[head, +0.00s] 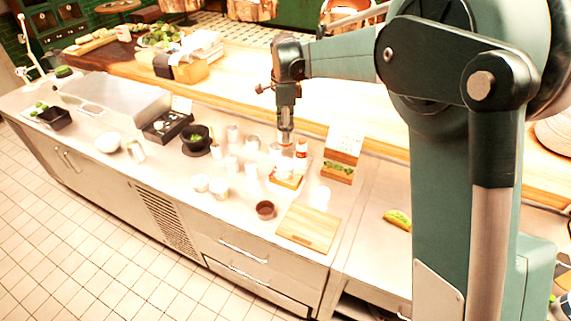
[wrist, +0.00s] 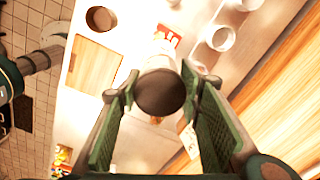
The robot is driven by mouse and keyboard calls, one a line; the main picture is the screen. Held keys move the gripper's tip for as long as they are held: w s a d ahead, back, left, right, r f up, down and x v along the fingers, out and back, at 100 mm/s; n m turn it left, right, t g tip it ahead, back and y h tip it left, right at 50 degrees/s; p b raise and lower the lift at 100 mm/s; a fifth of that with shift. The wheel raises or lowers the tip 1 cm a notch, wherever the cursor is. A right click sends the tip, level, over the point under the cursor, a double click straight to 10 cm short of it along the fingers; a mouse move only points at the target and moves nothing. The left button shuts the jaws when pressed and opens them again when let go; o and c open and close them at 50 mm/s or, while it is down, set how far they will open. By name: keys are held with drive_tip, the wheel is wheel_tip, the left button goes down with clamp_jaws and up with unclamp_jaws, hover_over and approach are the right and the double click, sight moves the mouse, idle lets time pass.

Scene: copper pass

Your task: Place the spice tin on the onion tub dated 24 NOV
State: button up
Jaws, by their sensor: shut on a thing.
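My gripper (head: 285,128) points down over the middle of the counter in the head view. In the wrist view my gripper (wrist: 158,90) is shut on a round, dark-topped thing, which I take for the spice tin (wrist: 161,93). The tin's pale side shows beyond the dark end. Several white tubs (head: 251,170) stand below and left of the gripper in the head view. No date can be read on any tub, so I cannot tell which is the onion tub dated 24 NOV.
A red-labelled jar (head: 301,149) stands close right of the gripper. A brown bowl (head: 265,210) and a wooden board (head: 308,227) are at the counter's front. A black bowl (head: 195,139) stands left of the tubs. A raised wooden ledge (head: 350,101) runs behind.

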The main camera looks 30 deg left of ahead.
drive_tip(key=shift+f, duration=0.1)
drive_tip(key=shift+f, duration=3.05)
drive_tip(key=shift+f, duration=0.1)
drive_tip(key=shift+f+p, duration=0.3)
drive_tip(key=shift+f, duration=1.45)
drive_tip(key=shift+f, duration=0.15)
drive_tip(key=o, duration=1)
drive_tip(key=shift+c, duration=0.2)
drive_tip(key=shift+r, duration=0.2)
wheel_tip(320, 180, up, 12)
drive_tip(key=shift+f, duration=0.1)
